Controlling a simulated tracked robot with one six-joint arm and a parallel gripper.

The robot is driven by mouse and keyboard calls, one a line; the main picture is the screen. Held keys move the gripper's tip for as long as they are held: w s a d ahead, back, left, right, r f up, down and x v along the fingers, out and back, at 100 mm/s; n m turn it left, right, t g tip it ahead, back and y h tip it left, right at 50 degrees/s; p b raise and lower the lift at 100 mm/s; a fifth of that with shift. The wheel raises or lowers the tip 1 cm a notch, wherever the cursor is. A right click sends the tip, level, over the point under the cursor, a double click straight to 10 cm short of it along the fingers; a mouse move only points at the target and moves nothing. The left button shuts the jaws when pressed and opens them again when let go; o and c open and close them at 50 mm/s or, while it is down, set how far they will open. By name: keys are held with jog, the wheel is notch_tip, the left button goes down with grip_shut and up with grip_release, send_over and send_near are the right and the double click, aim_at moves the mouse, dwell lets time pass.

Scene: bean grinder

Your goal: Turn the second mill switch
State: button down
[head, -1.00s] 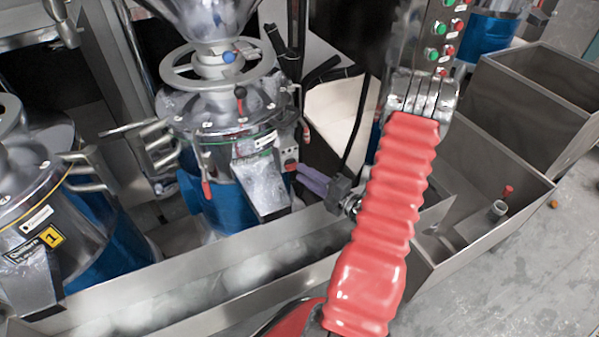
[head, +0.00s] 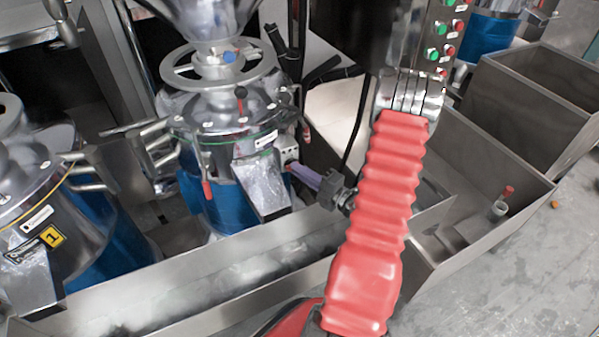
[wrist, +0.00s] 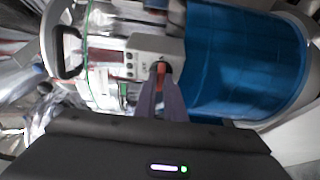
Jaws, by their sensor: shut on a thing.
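The second mill (head: 222,130) stands left of centre in the head view, with a handwheel on top and a blue lower body. Its small grey switch box (head: 286,150) is on its right side. In the wrist view the switch box (wrist: 148,50) carries a red switch (wrist: 160,68). My gripper (head: 292,167) has purple fingers and reaches the box from the right. In the wrist view my gripper (wrist: 160,80) is shut on the red switch, with the fingertips covering part of it. The switch's exact angle is hard to tell.
Mill number 1 (head: 50,200) stands at the left. A long metal trough (head: 200,285) runs below the mills. A control panel (head: 440,40) with green and red buttons is at the upper right. Open metal bins (head: 540,110) stand at the right.

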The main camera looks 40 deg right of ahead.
jog(key=shift+n, duration=0.5)
jog(key=n+g+h, duration=0.1)
jog(key=n, duration=0.3)
jog(key=n+g+h, duration=0.2)
jog(key=n, duration=0.2)
jog(key=a+n+g+h, duration=0.1)
jog(key=n+g+h, duration=0.1)
jog(key=n, duration=0.2)
jog(key=shift+a+r, duration=0.1)
jog(key=shift+r, duration=0.25)
dwell(0.5)
jog(key=shift+n+h, duration=0.3)
jog(key=shift+h, duration=0.1)
jog(key=c, duration=1.8)
grip_release()
jog(key=shift+w, duration=0.1)
jog(key=shift+c, duration=0.2)
jog(key=shift+r, duration=0.1)
jog(key=shift+r, duration=0.15)
jog(key=shift+r, duration=4.8)
